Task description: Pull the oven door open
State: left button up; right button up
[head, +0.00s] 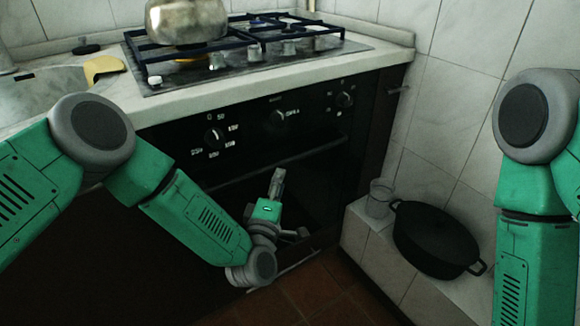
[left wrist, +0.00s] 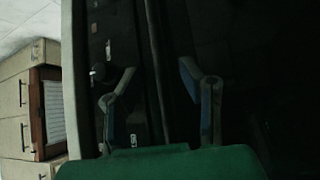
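The black oven (head: 330,185) is built in under the counter, and its door looks shut. A long dark handle (head: 315,151) runs across the top of the door, below the knobs. My left gripper (head: 278,176) is in front of the door at the handle's height. In the left wrist view its two fingers (left wrist: 158,88) are spread apart. The handle bar (left wrist: 155,70) shows between them, and I cannot tell whether they touch it. The lower door is dark and partly hidden by my left arm. My right gripper is out of view.
A gas hob (head: 255,48) with a metal pot (head: 186,20) sits on the counter above. On the right, a tiled ledge (head: 362,238) holds a black pot (head: 438,240) and a glass jar (head: 380,198). Brown floor tiles (head: 318,290) lie clear before the oven.

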aim_at(292, 160)
pick_arm(q)
jog(key=w+d, duration=0.1)
jog(key=w, duration=0.1)
jog(key=w+d+b, duration=0.1)
jog(key=w, duration=0.2)
jog(key=w+d+r+b, duration=0.1)
jog(key=w, duration=0.1)
jog(key=shift+w+d, duration=0.15)
jog(key=shift+w, duration=0.15)
jog(key=shift+a, duration=0.9)
jog(key=shift+c, duration=0.8)
grip_shut()
jog(key=shift+s+d, duration=0.2)
jog(key=shift+d, duration=0.5)
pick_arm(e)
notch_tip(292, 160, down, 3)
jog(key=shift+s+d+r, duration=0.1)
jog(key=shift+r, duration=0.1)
pick_arm(q)
jog(key=shift+a+f, duration=0.1)
